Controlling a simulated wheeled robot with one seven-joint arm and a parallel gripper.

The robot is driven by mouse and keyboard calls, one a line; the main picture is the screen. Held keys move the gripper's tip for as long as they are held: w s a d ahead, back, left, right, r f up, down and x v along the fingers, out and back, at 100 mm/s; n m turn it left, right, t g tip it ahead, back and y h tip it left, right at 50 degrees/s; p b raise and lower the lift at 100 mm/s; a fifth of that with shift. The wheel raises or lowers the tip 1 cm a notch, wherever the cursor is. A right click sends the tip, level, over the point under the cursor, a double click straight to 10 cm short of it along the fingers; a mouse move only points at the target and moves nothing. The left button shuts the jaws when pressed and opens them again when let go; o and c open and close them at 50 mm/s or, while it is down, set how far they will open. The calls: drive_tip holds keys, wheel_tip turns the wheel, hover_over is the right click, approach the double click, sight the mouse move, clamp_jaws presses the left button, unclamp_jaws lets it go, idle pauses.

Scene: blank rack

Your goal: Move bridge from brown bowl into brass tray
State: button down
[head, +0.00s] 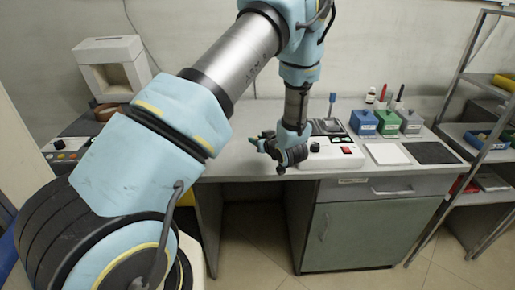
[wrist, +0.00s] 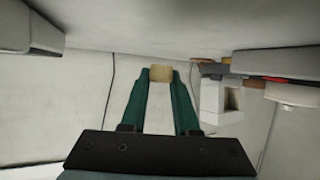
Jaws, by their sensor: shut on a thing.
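My gripper (head: 262,143) is above the front part of the bench, left of the white device, with its fingers pointing left. In the wrist view its two green fingers (wrist: 161,76) are shut on a small tan block, which I take to be the bridge (wrist: 161,73). The block sits between the fingertips, clear of any surface that I can see. A brown rounded thing, perhaps the brown bowl (head: 106,112), shows at the far left by the white furnace, partly hidden by my arm. I cannot make out the brass tray in either view.
The white furnace (head: 110,68) stands at the left. A white device (head: 335,151) is beside my gripper. Blue, green and grey boxes (head: 387,122), a white pad (head: 387,154) and a black pad (head: 431,153) are to the right. A metal shelf (head: 470,85) stands at the far right.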

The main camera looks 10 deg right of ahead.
sight(257, 156)
wheel_tip(257, 156, down, 4)
drive_tip(key=shift+f+p, duration=0.1)
drive_tip(key=shift+p, duration=0.5)
drive_tip(key=shift+f, duration=0.35)
drive_tip(key=shift+f, duration=0.15)
drive_tip(key=shift+f, duration=0.1)
drive_tip(key=c, duration=0.7)
unclamp_jaws()
drive_tip(key=shift+o, duration=0.2)
